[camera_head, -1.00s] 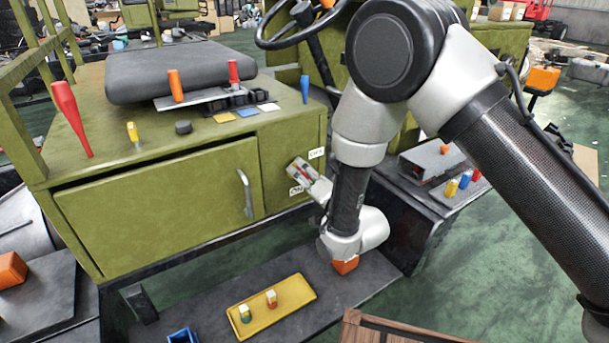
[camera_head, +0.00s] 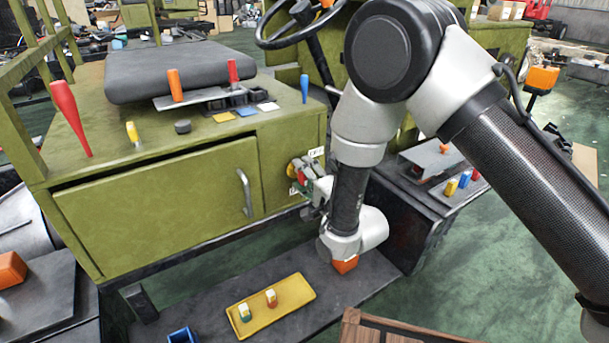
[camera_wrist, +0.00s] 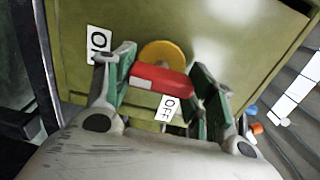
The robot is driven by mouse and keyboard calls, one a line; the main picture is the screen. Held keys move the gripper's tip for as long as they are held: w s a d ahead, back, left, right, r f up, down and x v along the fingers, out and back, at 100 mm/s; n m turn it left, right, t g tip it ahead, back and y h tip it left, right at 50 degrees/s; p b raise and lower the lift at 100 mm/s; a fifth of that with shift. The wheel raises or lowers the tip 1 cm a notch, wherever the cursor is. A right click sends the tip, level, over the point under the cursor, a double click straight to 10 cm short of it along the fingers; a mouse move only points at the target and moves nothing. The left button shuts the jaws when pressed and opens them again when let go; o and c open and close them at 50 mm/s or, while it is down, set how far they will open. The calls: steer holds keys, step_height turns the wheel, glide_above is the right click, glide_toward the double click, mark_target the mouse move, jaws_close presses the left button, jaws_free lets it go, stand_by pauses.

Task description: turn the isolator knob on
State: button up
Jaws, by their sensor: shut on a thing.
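The isolator knob is a red bar handle (camera_wrist: 160,79) on a round yellow disc (camera_wrist: 163,52), on the green cabinet's side panel. In the wrist view the bar lies nearly level, with one end toward the left side, where the ON label (camera_wrist: 99,45) is. The OFF label (camera_wrist: 167,108) is below the bar. My gripper (camera_wrist: 165,82) is shut on the knob, its green-padded fingers at the two ends of the bar. In the head view my gripper (camera_head: 305,179) is at the panel's right part and hides much of the knob and the lower label.
A cabinet door with a grey handle (camera_head: 246,193) is left of the knob. A yellow tray (camera_head: 265,306) with two small pieces lies on the dark low platform below. A dark box with coloured pegs (camera_head: 464,181) stands right of my arm.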

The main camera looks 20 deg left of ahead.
stand_by(0.4)
steer(key=o, duration=1)
steer(key=v, duration=1.2)
